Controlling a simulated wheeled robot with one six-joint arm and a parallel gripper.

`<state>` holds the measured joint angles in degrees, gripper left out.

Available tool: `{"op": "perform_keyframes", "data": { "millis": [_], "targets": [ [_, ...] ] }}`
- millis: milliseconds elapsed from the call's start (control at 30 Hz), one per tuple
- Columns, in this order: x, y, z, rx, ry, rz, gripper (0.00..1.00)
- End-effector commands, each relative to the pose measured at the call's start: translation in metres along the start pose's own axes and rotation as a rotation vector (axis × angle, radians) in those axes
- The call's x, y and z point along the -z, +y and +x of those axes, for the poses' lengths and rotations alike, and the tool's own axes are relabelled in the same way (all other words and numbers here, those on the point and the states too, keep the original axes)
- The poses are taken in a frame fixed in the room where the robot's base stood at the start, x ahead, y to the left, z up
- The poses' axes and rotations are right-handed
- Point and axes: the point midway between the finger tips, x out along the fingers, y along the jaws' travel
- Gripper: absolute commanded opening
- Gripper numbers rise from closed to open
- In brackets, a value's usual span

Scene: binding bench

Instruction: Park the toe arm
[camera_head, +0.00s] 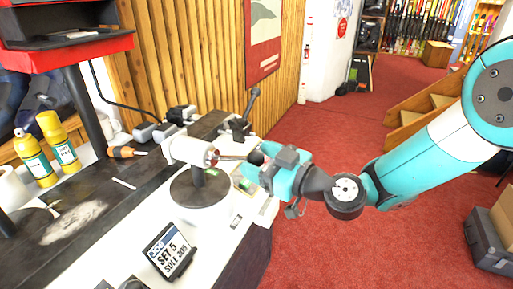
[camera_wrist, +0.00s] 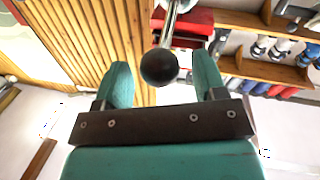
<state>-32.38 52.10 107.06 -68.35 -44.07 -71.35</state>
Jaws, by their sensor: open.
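A white binding tester (camera_head: 188,151) stands on a round dark plate (camera_head: 201,187) on the bench. A metal lever (camera_head: 232,157), which looks like the toe arm, sticks out to the right from its end and carries a black ball knob (camera_head: 257,158). My gripper (camera_head: 258,168) is at the knob end of this lever. In the wrist view the black knob (camera_wrist: 159,67) sits between my two open teal fingers, with a gap on each side. The metal rod (camera_wrist: 171,22) runs away from it. I cannot tell how deep the knob lies between the fingers.
A second dark lever (camera_head: 252,103) stands upright behind the tester. Yellow bottles (camera_head: 57,140) and an orange-handled tool (camera_head: 121,152) are on the left. Red carpet floor (camera_head: 330,240) is open right of the bench.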

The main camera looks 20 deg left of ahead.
Motion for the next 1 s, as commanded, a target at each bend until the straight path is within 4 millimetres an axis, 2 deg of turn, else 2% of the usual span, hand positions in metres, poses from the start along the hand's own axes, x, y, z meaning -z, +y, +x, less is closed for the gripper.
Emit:
{"op": "perform_keyframes", "data": {
  "millis": [133,433,700,733,1000],
  "targets": [
    [0.001,0.0,0.011,0.001,0.001,-0.001,0.64],
    [0.0,0.0,0.013,-0.001,0.0,0.0,0.64],
    [0.0,0.0,0.012,0.0,0.0,0.0,0.02],
    [0.0,0.0,0.012,0.0,0.0,0.0,0.0],
    [0.001,0.003,0.017,-0.024,-0.005,0.001,0.0]
  ]
}}
